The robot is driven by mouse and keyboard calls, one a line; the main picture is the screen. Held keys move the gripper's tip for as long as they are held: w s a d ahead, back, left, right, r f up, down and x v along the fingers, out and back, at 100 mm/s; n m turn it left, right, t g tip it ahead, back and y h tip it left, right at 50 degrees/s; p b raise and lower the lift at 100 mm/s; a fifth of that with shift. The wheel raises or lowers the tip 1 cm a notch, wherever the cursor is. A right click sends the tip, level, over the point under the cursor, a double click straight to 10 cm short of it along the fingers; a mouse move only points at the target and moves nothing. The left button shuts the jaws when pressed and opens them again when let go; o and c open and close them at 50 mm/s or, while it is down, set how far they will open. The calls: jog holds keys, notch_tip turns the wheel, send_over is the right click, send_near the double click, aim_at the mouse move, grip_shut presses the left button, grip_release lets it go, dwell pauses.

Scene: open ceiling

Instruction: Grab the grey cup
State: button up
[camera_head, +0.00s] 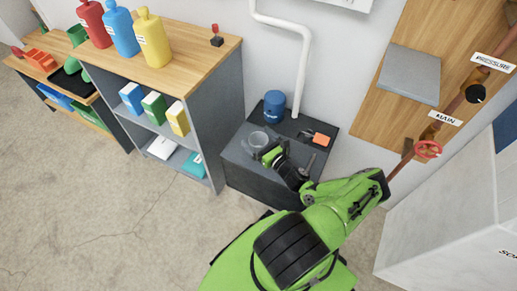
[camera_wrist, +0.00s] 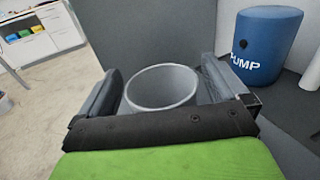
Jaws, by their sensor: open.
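The grey cup (camera_head: 257,140) stands upright on the low dark grey bench (camera_head: 238,158) in the head view. In the wrist view the cup (camera_wrist: 160,88) shows its round open rim between my two gripper fingers. My gripper (camera_head: 266,152) is open and at the cup, with one finger on each side of it. In the wrist view the fingers of my gripper (camera_wrist: 161,88) stand beside the cup; a narrow gap shows on the left, and the right finger is close to it. The cup's lower part is hidden behind my gripper's dark front edge.
A blue pump (camera_head: 274,106) stands behind the cup; it also shows in the wrist view (camera_wrist: 266,45). An orange-and-black item (camera_head: 316,138) lies to the right on the bench. A shelf unit (camera_head: 216,120) with bottles and boxes stands to the left. A white pipe (camera_head: 303,70) runs down the wall.

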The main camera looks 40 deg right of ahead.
jog(key=shift+w+d+f, duration=0.1)
jog(key=shift+w, duration=0.9)
jog(key=c, duration=1)
jog(key=shift+c, duration=0.2)
